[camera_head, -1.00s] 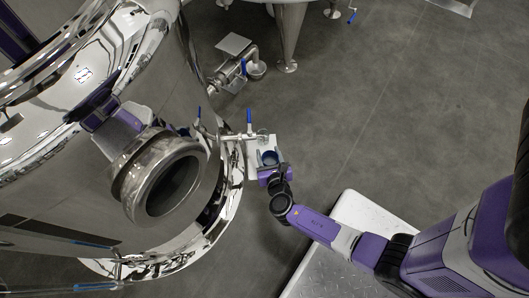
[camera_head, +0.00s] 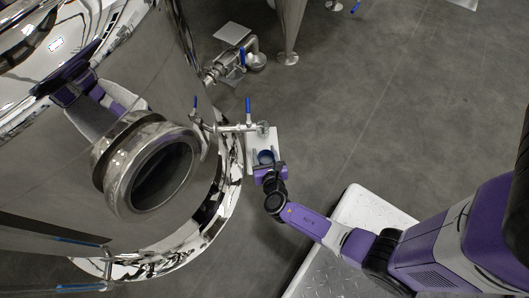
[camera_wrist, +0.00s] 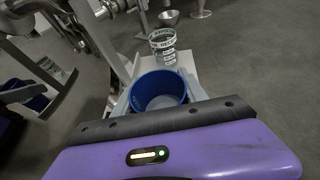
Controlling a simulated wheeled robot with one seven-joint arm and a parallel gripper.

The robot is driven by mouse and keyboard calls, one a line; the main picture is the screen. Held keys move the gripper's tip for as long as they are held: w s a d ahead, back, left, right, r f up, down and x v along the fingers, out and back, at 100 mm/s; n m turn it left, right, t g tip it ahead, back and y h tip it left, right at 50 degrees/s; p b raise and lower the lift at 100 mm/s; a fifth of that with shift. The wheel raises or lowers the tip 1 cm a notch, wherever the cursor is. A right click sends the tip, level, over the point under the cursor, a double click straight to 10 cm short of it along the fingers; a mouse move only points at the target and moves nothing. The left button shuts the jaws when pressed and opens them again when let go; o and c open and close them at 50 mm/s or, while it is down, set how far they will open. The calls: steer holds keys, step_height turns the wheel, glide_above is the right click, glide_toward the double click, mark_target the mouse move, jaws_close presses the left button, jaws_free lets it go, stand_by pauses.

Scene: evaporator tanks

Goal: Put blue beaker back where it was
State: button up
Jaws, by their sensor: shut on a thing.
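The blue beaker (camera_head: 266,157) is held between the fingers of my gripper (camera_head: 268,156), which is shut on it. In the wrist view the blue beaker (camera_wrist: 158,92) looks upright, open at the top and empty, just beyond the purple gripper body. It overlaps a small white shelf (camera_head: 251,150) beside the tank. I cannot tell whether its base touches the shelf. The shelf also shows in the wrist view (camera_wrist: 188,70). A clear beaker with white markings (camera_wrist: 163,45) stands on the shelf's far part, apart from the blue one.
A large shiny tank (camera_head: 190,80) with a round port (camera_head: 160,177) is close on the left. A pipe with blue-handled valves (camera_head: 235,128) runs from it above the shelf's far end. A second tank's leg (camera_head: 289,30) stands at the back. The floor on the right is clear.

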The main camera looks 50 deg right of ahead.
steer(key=shift+f, duration=0.2)
steer(key=o, duration=1.5)
steer(key=shift+r, duration=0.2)
